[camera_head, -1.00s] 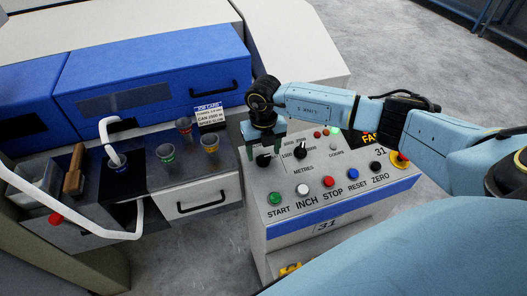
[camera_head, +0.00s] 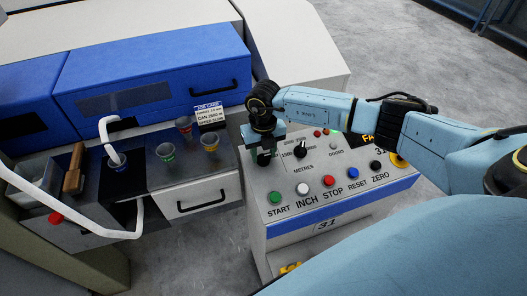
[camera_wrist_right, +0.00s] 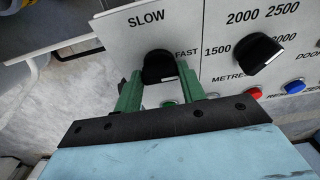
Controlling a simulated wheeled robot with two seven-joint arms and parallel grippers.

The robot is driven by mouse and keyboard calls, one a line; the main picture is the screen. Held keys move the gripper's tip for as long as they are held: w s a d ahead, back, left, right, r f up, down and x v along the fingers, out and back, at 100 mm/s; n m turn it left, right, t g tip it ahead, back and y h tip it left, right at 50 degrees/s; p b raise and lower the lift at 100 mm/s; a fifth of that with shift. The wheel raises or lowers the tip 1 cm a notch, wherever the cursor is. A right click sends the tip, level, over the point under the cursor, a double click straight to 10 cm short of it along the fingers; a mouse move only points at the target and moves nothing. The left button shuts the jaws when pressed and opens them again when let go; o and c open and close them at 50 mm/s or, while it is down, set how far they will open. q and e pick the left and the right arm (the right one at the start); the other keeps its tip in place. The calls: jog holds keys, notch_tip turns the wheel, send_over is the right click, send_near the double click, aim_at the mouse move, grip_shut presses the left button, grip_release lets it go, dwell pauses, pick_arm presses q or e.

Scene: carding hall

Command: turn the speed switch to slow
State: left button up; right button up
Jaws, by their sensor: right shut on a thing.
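The speed switch is a black knob (camera_wrist_right: 158,67) between the printed words SLOW and FAST in the right wrist view. SLOW is at its upper left and FAST at its right. My right gripper (camera_head: 265,156) points down over the left end of the control panel (camera_head: 330,204). In the wrist view its green fingers (camera_wrist_right: 160,80) are on both sides of the knob and shut on it. I cannot make out the knob's pointer mark. In the head view the fingers mostly hide the knob. My left gripper is not in view.
A METRES knob (camera_head: 300,151) is just right of the switch. Below run several push buttons, including green START (camera_head: 275,198) and red STOP (camera_head: 328,181). A job card (camera_head: 209,114) and cups (camera_head: 166,152) stand on the bench at left.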

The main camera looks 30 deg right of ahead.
jog(key=shift+n, duration=0.3)
jog(key=n+h+b, duration=0.1)
jog(key=n+b, duration=0.1)
jog(key=n, duration=0.1)
jog(key=shift+w+a+n, duration=0.1)
jog(key=shift+n, duration=0.2)
jog(key=n+h+b, duration=0.1)
jog(key=n, duration=0.3)
jog(key=shift+a+b, duration=0.1)
jog(key=shift+b, duration=0.3)
jog(key=n+t+h+b, duration=0.1)
jog(key=n+b, duration=0.1)
jog(key=n, duration=0.2)
jog(key=shift+a+n, duration=0.1)
jog(key=shift+n, duration=0.3)
jog(key=n, duration=0.1)
jog(key=n+b, duration=0.1)
jog(key=n+t+b, duration=0.1)
jog(key=n, duration=0.1)
jog(key=shift+s+a, duration=0.1)
jog(key=shift+s, duration=0.15)
jog(key=shift+n+h, duration=0.3)
jog(key=shift+n, duration=0.1)
jog(key=o, duration=1)
